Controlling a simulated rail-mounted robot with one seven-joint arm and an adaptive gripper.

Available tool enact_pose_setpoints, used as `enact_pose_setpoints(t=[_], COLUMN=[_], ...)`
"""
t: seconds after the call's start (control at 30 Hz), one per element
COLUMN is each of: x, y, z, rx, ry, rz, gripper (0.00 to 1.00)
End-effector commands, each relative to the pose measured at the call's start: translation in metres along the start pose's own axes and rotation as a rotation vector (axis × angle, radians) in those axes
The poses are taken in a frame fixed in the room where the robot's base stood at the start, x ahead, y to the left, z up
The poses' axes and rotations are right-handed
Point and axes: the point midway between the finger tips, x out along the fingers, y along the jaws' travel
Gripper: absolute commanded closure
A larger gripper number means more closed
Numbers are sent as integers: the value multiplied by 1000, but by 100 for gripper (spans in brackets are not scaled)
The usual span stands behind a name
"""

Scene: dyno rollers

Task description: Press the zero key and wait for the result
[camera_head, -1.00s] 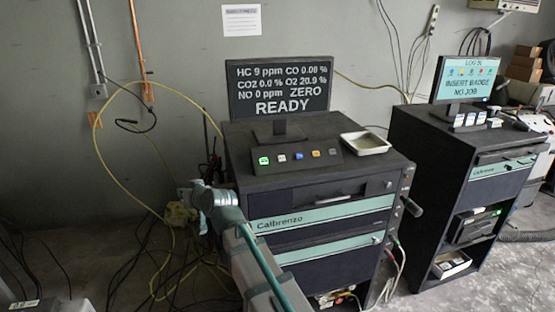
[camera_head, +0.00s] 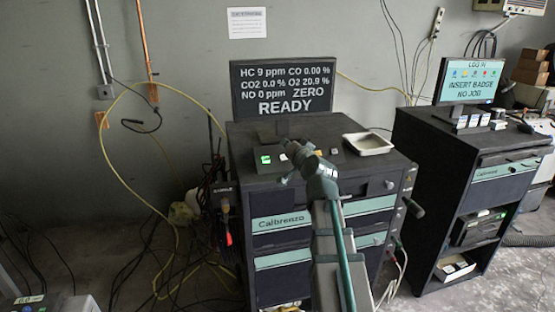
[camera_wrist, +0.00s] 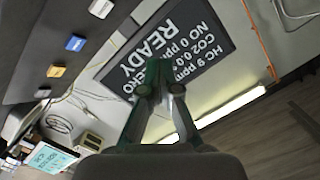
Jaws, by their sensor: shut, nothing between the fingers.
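The analyser's monitor (camera_head: 284,88) shows HC, CO, CO2, O2 and NO readings with ZERO and READY; it also shows rotated in the wrist view (camera_wrist: 168,45). A row of keys sits on the dark console before it. A lit green key (camera_head: 265,159) and a white key (camera_head: 283,157) show at its left. The wrist view shows a white key (camera_wrist: 100,8), a blue key (camera_wrist: 75,43) and an orange key (camera_wrist: 57,71). I cannot read the key labels. My gripper (camera_head: 291,148) is shut and empty over the console, hiding the middle keys; its fingers (camera_wrist: 163,68) appear apart from the keys.
A shallow white tray (camera_head: 369,143) lies on the cabinet top right of the keys. A second cabinet with a login screen (camera_head: 470,80) stands at right. A yellow cable (camera_head: 110,165) loops at left.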

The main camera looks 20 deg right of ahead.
Motion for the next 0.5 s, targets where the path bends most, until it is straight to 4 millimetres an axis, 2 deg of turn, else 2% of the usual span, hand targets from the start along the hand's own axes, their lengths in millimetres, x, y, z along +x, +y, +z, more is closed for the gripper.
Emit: enact_pose_setpoints(t=[0.13, 0.5], x=[-6, -7], y=[11, 12], z=[-14, -16], rx=[21, 25], ry=[23, 26], rz=[11, 13], gripper=[100, 100])
